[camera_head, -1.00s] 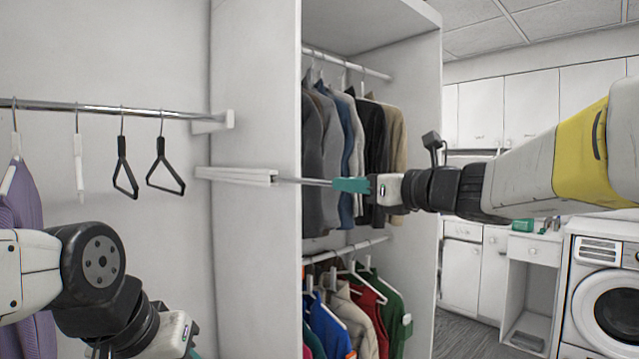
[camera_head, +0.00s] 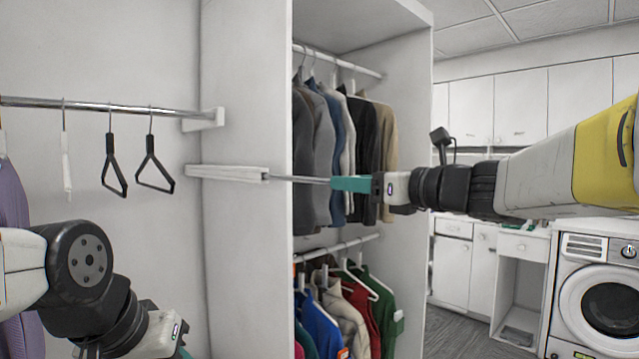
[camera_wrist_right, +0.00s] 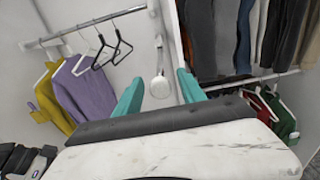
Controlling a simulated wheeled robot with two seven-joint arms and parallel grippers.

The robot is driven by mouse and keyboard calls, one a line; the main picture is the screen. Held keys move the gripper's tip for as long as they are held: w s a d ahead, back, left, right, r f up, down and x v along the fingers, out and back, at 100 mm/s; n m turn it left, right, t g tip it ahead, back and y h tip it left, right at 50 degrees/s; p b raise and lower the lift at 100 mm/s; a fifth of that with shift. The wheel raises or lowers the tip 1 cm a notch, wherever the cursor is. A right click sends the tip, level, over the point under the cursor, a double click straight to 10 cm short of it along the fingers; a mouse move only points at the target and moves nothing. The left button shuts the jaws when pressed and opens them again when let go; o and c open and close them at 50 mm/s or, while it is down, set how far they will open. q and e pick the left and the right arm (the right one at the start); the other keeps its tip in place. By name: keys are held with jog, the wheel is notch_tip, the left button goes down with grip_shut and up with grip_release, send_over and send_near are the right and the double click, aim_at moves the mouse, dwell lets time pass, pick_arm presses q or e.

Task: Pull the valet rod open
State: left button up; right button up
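The valet rod (camera_head: 300,180) is a thin metal rod. It sticks out from a white housing (camera_head: 228,173) on the closet's side panel, towards my right gripper (camera_head: 350,184). In the head view the teal fingers overlap the rod's near end. In the right wrist view my right gripper (camera_wrist_right: 158,88) has its two teal fingers apart. A rounded white end piece (camera_wrist_right: 160,87) shows between them, with gaps on both sides. My left arm is at the lower left; only a bit of its gripper (camera_head: 183,354) shows at the bottom edge, its fingers mostly cut off.
A hanging rail (camera_head: 100,105) at left holds black hangers (camera_head: 154,165) and a purple garment (camera_head: 15,220). Clothes (camera_head: 345,135) hang on two levels in the white closet behind my right gripper. A washer (camera_head: 600,300) and cabinets stand at right.

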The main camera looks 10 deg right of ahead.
jog(key=v, duration=0.7)
jog(key=shift+s+d, duration=0.25)
jog(key=shift+s, duration=0.05)
jog(key=s+a+f+n+g+h, duration=0.1)
jog(key=s+a+f+n+g, duration=0.2)
jog(key=f+n, duration=0.45)
jog(key=s+a+f+n+g+h, duration=0.2)
jog(key=a+f+n+g, duration=0.3)
jog(key=f, duration=0.3)
jog(key=s+d+f+n+h, duration=0.2)
jog(key=f+n+h, duration=0.3)
jog(key=n, duration=1.2)
notch_tip(320, 180, down, 4)
jog(key=shift+s+d+f, duration=0.25)
jog(key=shift+s, duration=0.55)
